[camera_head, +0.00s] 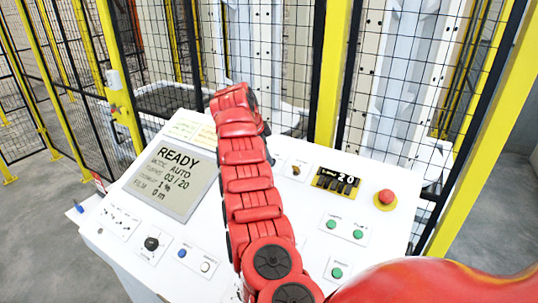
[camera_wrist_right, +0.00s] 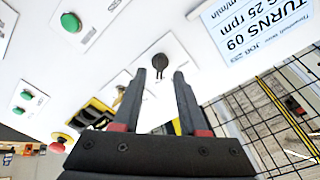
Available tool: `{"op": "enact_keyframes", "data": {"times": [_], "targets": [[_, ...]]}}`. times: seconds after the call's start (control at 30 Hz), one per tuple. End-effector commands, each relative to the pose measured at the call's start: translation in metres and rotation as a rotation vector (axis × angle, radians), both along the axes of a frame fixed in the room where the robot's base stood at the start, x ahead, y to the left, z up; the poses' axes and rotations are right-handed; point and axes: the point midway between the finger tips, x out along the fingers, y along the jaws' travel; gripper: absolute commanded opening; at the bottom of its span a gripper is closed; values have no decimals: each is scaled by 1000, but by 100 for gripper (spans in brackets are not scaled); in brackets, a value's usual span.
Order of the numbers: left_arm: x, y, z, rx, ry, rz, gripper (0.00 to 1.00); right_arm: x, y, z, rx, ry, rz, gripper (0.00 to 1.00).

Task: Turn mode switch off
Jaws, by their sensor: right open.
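A black rotary knob (camera_wrist_right: 160,62) on the white control panel (camera_head: 112,262) shows in the right wrist view, between and just beyond my right fingertips. I take it for the mode switch; its label is not readable. My right gripper (camera_wrist_right: 160,78) is open, with one finger on each side of the knob. Whether the fingers touch it I cannot tell. In the head view my red right arm crosses the panel and hides the knob and fingers. The panel screen (camera_head: 172,180) reads READY, with mode AUTO. My left gripper is not in view.
Another black knob (camera_head: 151,243) is at the lower left. A printed job card (camera_wrist_right: 265,25) is near the gripper. Fence mesh stands behind.

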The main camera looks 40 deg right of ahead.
Motion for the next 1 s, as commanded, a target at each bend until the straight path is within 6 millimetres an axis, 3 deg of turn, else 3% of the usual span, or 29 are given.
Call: {"op": "enact_keyframes", "data": {"times": [0.2, 0.53, 0.57, 0.8, 1.0], "targets": [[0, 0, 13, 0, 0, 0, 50, 2, -11, -21, 2, 2, 0, 42], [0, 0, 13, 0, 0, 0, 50, 2, -13, -27, 1, 0, -1, 42], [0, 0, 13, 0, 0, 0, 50, 2, -13, -26, 1, 0, -1, 40], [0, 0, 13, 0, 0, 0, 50, 2, -13, -26, 2, 1, 0, 0], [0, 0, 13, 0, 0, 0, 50, 2, -13, -26, 2, 1, 0, 0]]}}
